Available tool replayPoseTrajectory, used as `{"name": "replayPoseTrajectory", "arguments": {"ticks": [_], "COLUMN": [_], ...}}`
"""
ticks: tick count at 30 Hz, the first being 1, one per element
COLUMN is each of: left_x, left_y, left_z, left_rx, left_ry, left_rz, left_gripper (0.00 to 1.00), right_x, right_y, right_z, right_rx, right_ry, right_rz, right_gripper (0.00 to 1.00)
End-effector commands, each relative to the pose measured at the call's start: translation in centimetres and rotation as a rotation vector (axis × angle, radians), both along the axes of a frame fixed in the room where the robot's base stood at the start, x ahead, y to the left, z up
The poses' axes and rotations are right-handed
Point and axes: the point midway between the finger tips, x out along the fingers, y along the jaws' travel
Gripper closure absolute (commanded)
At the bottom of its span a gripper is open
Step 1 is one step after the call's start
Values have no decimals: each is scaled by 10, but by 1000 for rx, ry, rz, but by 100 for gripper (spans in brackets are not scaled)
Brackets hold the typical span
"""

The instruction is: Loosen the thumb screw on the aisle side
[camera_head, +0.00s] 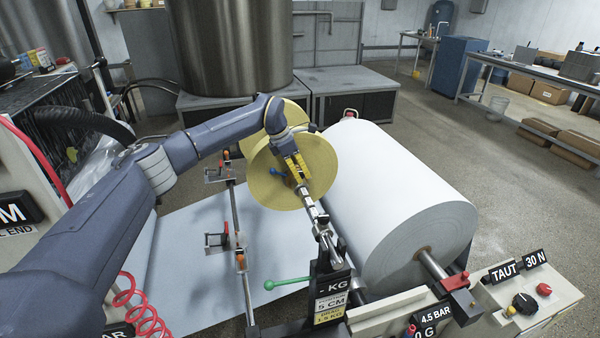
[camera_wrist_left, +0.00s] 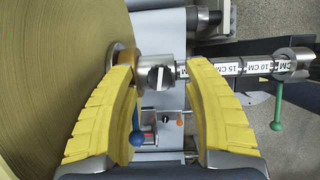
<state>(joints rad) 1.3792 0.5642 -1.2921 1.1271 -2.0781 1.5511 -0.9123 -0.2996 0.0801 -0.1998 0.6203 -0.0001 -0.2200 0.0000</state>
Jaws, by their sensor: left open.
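A thumb screw (camera_wrist_left: 160,77) with a flat upright tab sits on a silver collar on the shaft, in the left wrist view. It lies between the two yellow fingers of my left gripper (camera_wrist_left: 165,100), which is open and apart from it. In the head view my left gripper (camera_head: 297,168) points down over the shaft, at the near face of a tan roll (camera_head: 268,185). The tan roll also fills the left of the left wrist view (camera_wrist_left: 50,60). The screw is too small to make out in the head view. My right gripper is out of view.
A blue ball knob (camera_wrist_left: 137,138) is by the left finger, and a green-handled lever (camera_wrist_left: 277,125) is to the right. A marked scale (camera_wrist_left: 235,67) runs along the shaft. A big white paper roll (camera_head: 400,195) stands right of the tan roll.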

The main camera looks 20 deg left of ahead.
Motion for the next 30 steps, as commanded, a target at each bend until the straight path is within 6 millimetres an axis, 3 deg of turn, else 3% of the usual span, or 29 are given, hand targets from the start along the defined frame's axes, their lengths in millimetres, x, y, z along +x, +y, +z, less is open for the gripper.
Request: {"name": "replayPoseTrajectory", "arguments": {"ticks": [15,27,30], "left_x": [2,1,2], "left_y": [-2,-2,-2], "left_z": [-7,-7,-7], "left_rx": [0,0,0], "left_ry": [0,0,0], "left_rz": [0,0,0], "left_gripper": [51,97,100], "right_x": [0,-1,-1], "right_y": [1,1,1], "right_z": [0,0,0], "right_rx": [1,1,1], "right_ry": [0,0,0], "right_rz": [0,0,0], "right_gripper": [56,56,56]}}
